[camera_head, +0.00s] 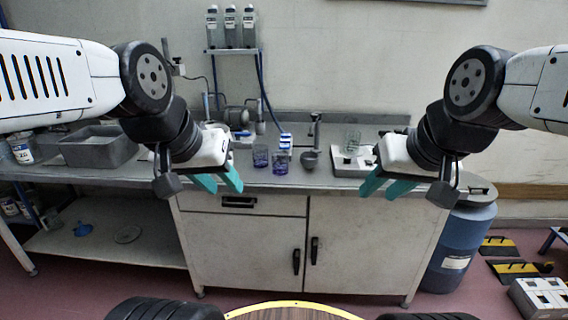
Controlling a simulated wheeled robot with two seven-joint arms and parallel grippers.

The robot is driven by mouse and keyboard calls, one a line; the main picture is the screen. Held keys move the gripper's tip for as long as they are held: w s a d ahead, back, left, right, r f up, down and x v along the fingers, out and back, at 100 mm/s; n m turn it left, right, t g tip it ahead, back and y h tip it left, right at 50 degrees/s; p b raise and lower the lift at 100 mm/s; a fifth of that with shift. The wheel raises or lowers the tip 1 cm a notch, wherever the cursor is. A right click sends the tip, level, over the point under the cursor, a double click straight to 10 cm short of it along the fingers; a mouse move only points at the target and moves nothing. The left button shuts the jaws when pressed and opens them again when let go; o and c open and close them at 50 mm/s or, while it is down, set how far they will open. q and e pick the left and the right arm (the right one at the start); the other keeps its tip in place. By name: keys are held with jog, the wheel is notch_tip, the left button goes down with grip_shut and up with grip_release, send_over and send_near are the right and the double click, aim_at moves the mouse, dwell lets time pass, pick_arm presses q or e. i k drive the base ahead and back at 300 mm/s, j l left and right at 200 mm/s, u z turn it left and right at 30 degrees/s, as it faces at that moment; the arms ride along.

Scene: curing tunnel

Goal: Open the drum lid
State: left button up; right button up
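A blue drum (464,245) stands on the floor at the right end of the workbench, partly hidden by my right arm and gripper. Its grey lid (480,190) lies on top and looks closed; part of it is behind my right gripper. My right gripper (377,191) is open and empty, with teal fingers apart, left of the drum and in front of the bench. My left gripper (222,185) is open and empty in front of the bench's left part, far from the drum.
The workbench (330,185) holds a grey basin (97,147), blue-tinted glasses (279,161) and a white device (352,160). Yellow-black pieces (512,269) and a grey-white box (540,297) lie on the floor at right.

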aim_at(467, 180)
jog(key=z, duration=1.3)
jog(key=i+u, duration=0.1)
jog(key=u, duration=0.4)
jog(key=i+l+u, duration=0.4)
jog(key=l, duration=0.35)
jog(key=i+l+u, duration=0.2)
jog(key=i+l, duration=0.2)
jog(key=l, duration=0.15)
jog(key=i+l, duration=0.15)
jog(key=l, duration=0.2)
jog(key=i+l, duration=0.2)
jog(key=l, duration=0.15)
jog(key=i+l+u, duration=0.1)
jog(key=l, duration=0.25)
jog(key=i+l, duration=0.4)
jog(key=l, duration=0.35)
